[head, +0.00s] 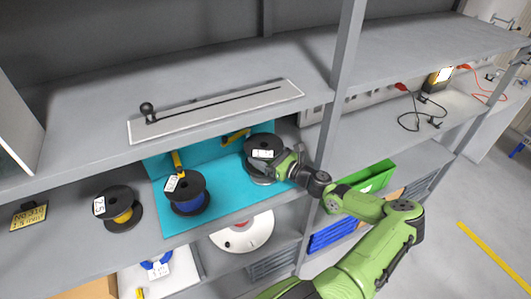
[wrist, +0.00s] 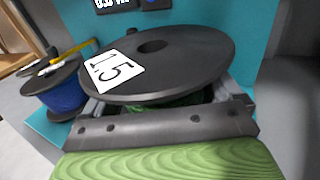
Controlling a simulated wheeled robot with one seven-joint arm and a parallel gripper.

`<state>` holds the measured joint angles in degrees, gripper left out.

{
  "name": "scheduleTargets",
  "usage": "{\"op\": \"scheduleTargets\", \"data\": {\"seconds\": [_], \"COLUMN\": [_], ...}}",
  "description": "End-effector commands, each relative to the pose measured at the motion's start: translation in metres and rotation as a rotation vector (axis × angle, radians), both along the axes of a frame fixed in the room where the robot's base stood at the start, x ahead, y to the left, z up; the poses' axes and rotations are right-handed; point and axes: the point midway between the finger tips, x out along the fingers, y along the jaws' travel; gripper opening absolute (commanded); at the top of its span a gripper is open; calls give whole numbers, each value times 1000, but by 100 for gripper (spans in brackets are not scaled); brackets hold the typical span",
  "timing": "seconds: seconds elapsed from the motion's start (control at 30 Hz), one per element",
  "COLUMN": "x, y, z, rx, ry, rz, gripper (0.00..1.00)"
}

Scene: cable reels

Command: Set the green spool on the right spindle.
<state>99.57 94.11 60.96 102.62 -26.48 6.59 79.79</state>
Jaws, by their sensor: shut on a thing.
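The green spool (head: 263,145) has black flanges and a white label reading 1.5. In the wrist view its top flange (wrist: 165,62) fills the middle, with green winding just showing below. My gripper (head: 276,167) is shut on it from the right side in the head view. The spool looks about level over the right part of the teal mat (head: 228,198). The right spindle is hidden by the spool, so I cannot tell whether the spool is around it. A blue spool (head: 188,196) stands on the mat's left part and also shows in the wrist view (wrist: 62,92).
A yellow spool (head: 121,214) marked 2.5 stands left of the mat. Yellow levers (head: 178,162) rise behind the spools. A shelf (head: 80,115) overhangs the mat, and a grey upright post (head: 337,100) stands right of it. A white reel (head: 243,234) lies below.

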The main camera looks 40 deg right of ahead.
Motion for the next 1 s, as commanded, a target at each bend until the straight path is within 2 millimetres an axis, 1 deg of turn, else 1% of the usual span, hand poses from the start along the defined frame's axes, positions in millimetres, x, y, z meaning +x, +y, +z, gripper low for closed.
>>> {"op": "scheduleTargets", "data": {"seconds": [0.1,0.37,1.0], "x": [0,0,0], "y": [0,0,0], "z": [2,1,-25], "rx": [0,0,0], "ry": [-5,-5,-4], "rz": [0,0,1], "gripper": [31,31,31]}}
